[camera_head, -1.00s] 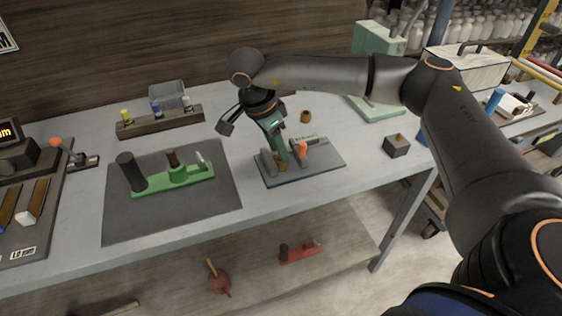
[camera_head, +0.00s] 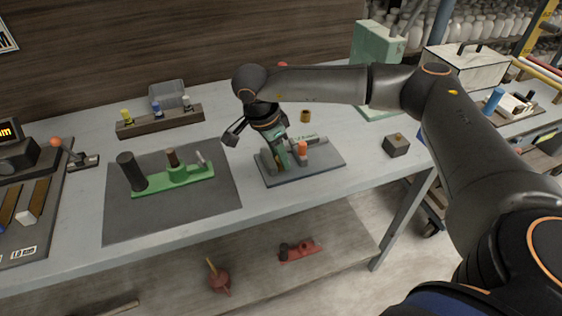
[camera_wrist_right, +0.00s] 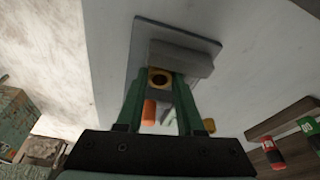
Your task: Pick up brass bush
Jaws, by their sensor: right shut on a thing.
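My right gripper (camera_head: 281,163) is over the grey fixture plate (camera_head: 325,168) on the bench, with its green fingers pointing down. In the right wrist view, a brass bush (camera_wrist_right: 160,78) with a dark round bore sits between the fingertips (camera_wrist_right: 161,80), and the jaws are shut on it. The bush is beside a grey block (camera_wrist_right: 180,58) of the fixture; I cannot tell if it is clear of the fixture. In the head view the fingers hide it. A second brass ring (camera_head: 305,116) stands on the bench behind the fixture. My left gripper is out of view.
An orange-capped post (camera_head: 302,148) stands close right of the fingers. A small dark box (camera_head: 396,145) stands right of the fixture.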

